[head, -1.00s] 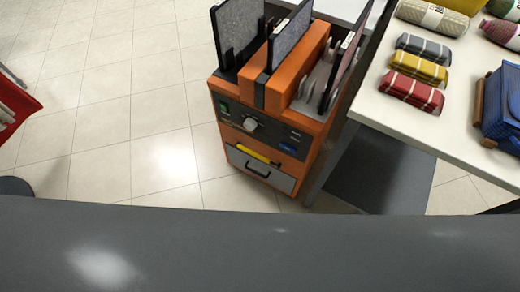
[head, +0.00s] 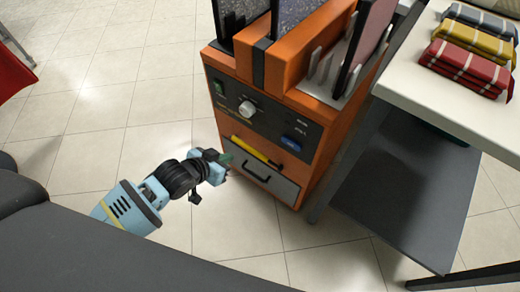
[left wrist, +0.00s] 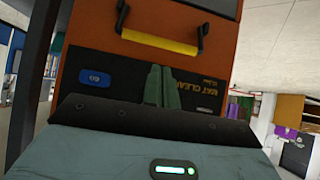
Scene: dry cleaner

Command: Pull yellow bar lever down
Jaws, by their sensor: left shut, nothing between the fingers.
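The yellow bar lever (head: 250,150) is on the front of the orange machine (head: 272,120), below its dark control panel and above a grey drawer. In the left wrist view the yellow bar (left wrist: 160,41) runs between two black brackets, beyond my fingertips. My left gripper (head: 225,159) is just left of the bar's left end in the head view. Its green fingers are together and empty, and they also show in the left wrist view (left wrist: 161,87). I cannot tell whether they touch the machine. My right gripper is not in view.
The panel has a white knob (head: 247,108) and a blue button (head: 291,142). A grey drawer (head: 262,174) with a black handle sits below the bar. A white table (head: 440,90) with folded striped towels stands to the right, over a dark shelf.

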